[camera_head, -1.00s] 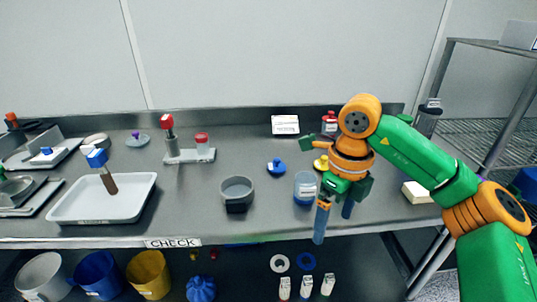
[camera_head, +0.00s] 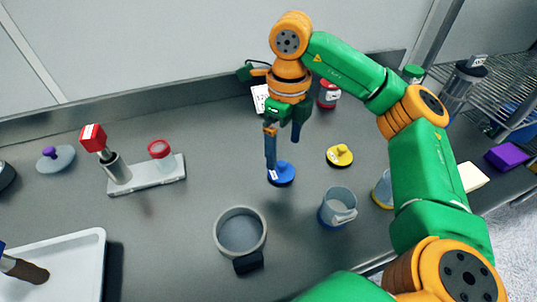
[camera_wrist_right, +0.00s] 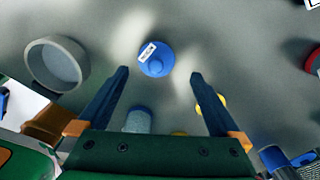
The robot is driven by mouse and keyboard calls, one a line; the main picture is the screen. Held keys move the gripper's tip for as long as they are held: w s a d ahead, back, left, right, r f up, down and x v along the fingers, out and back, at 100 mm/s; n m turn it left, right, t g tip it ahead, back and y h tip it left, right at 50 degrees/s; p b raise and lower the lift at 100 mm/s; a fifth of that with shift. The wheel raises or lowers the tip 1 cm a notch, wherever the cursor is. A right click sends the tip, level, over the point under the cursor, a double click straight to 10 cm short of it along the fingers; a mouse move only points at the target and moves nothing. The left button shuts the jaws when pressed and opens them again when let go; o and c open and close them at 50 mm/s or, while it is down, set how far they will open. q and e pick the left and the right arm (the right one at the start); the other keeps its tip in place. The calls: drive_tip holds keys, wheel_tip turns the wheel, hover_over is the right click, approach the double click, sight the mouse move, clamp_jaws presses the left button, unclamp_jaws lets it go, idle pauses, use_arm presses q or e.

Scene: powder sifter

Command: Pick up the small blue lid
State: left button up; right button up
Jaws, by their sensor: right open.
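The small blue lid (camera_head: 284,175) is round with a knob and a white label. It lies on the grey table right of the grey ring-shaped sieve. My right gripper (camera_head: 283,153) points down above it, open and empty, with one finger overlapping the lid's edge in the head view. In the right wrist view, the lid (camera_wrist_right: 156,62) shows between and just beyond the two spread fingertips (camera_wrist_right: 158,74). I cannot tell the exact height between the fingertips and the lid. My left gripper is not in view.
A yellow lid (camera_head: 340,155) lies to the right of the blue one. A clear cup (camera_head: 338,208) and the sieve (camera_head: 240,232) stand nearer. A red-capped jar (camera_head: 328,95) stands behind.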

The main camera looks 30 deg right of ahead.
sight(282, 163)
drive_tip(key=shift+s+a+f+p, duration=0.1)
drive_tip(key=shift+s+f+p, duration=0.2)
drive_tip(key=shift+f, duration=0.3)
drive_tip(key=shift+s+a+f+p, duration=0.1)
drive_tip(key=shift+s+f+p, duration=0.15)
drive_tip(key=shift+f, duration=0.3)
wheel_tip(282, 163, down, 3)
drive_tip(key=shift+w+r, duration=0.1)
drive_tip(key=shift+w, duration=0.05)
drive_tip(key=shift+w+f, duration=0.3)
drive_tip(key=shift+s+r, duration=0.1)
drive_tip(key=shift+s, duration=0.1)
drive_tip(key=c, duration=0.9)
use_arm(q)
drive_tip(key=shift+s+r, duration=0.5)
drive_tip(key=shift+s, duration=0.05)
use_arm(e)
drive_tip(key=shift+w, duration=0.1)
drive_tip(key=c, duration=0.4)
drive_tip(key=shift+o, duration=0.2)
